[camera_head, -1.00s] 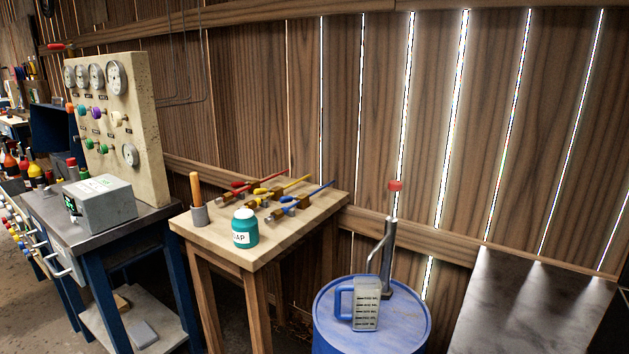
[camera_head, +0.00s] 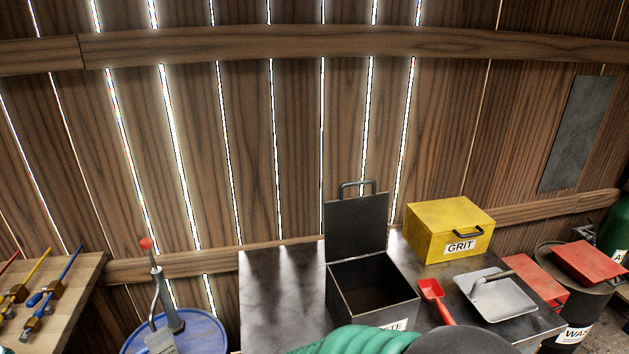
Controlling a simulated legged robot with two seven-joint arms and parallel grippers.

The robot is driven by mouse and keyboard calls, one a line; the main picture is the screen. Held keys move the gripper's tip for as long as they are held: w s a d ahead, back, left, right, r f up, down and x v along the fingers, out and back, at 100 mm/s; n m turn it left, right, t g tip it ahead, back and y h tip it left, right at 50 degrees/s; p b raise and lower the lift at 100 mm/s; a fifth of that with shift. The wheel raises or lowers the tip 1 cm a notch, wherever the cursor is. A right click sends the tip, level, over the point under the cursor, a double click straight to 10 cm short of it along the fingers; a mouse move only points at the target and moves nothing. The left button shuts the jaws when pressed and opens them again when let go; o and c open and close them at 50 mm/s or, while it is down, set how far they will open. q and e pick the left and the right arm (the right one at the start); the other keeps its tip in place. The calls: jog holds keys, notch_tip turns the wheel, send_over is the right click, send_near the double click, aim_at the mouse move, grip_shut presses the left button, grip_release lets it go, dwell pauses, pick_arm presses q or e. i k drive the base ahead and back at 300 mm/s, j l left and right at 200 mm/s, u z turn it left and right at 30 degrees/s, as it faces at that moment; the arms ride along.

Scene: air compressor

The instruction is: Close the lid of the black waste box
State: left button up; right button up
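The black waste box (camera_head: 345,303) stands on a dark metal table, right of the picture's middle. Its lid (camera_head: 357,228) is open and stands upright at the back, with a handle (camera_head: 357,185) on its top edge. The inside of the box looks dark and empty. A white label on its front is partly hidden by a ribbed green hose in the foreground. Neither of my grippers is in view.
A yellow grit box (camera_head: 449,229) stands right of the waste box. The table's left part (camera_head: 275,290) is bare. A blue drum (camera_head: 190,335) stands to the left.

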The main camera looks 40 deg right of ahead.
aim_at(355, 226)
jog(key=z, duration=1.7)
